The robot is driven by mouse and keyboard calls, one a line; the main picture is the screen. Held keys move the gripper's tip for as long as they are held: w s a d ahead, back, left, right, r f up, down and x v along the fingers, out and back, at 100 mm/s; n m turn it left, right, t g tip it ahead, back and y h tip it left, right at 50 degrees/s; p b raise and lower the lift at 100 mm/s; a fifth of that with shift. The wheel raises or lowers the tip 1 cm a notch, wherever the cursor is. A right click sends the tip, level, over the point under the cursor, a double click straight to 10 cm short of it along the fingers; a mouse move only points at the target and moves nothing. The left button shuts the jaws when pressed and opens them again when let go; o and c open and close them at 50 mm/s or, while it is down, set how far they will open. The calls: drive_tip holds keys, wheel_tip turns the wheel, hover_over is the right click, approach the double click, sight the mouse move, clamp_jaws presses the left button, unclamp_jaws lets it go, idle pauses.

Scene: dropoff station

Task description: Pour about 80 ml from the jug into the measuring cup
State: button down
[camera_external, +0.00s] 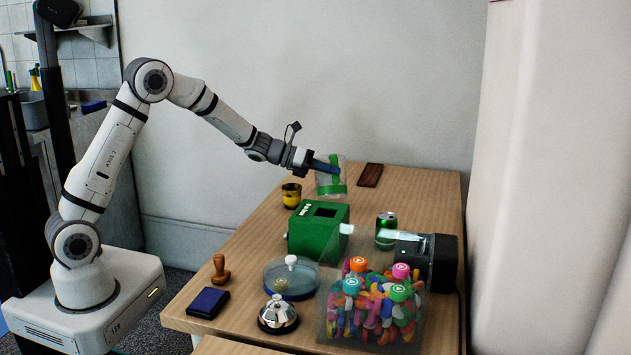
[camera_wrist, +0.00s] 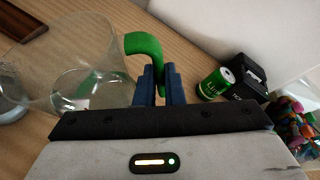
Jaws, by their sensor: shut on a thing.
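The clear jug (camera_external: 323,181) has a green handle and stands out near the back of the table. It looks roughly upright; whether its base touches the table is unclear. In the wrist view the jug (camera_wrist: 88,45) shows a shallow clear liquid low inside. My gripper (camera_external: 325,167) has its dark blue fingers shut on the green handle (camera_wrist: 143,44). A second clear round vessel (camera_wrist: 10,96) shows partly at the wrist view's left edge, beside the jug; it may be the measuring cup. I cannot pick it out clearly in the external view.
A dark slab (camera_external: 370,174) lies behind. A bell (camera_external: 278,316), glass dish (camera_external: 297,287), stamp (camera_external: 220,270) and clear bin (camera_external: 340,337) crowd the front.

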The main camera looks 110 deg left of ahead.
sight(333, 189)
drive_tip(key=d+f+m+b, duration=0.1)
drive_tip(key=b, duration=0.2)
drive_tip(key=w+d+f+m+y+b, duration=0.1)
drive_tip(key=b, duration=0.3)
drive_tip(key=w+d+f+m+g+b, duration=0.1)
drive_tip(key=d+b, duration=0.1)
drive_tip(key=b, duration=0.1)
drive_tip(key=shift+d+f+m, duration=0.1)
drive_tip(key=shift+f+m, duration=0.2)
drive_tip(key=shift+f, duration=0.1)
drive_tip(key=shift+w+d+r+m+g+y+b, duration=0.15)
drive_tip(key=shift+d+r+m+y, duration=0.1)
drive_tip(key=shift+r, duration=0.25)
drive_tip(key=shift+w+d+r+m+g+y+b, duration=0.1)
drive_tip(key=shift+r+m+y, duration=0.1)
drive_tip(key=shift+r, duration=0.3)
drive_tip(key=shift+w+d+r+m+g+y+b, duration=0.15)
drive_tip(key=shift+d+r+m, duration=0.1)
drive_tip(key=shift+r, duration=0.25)
drive_tip(key=shift+s, duration=0.1)
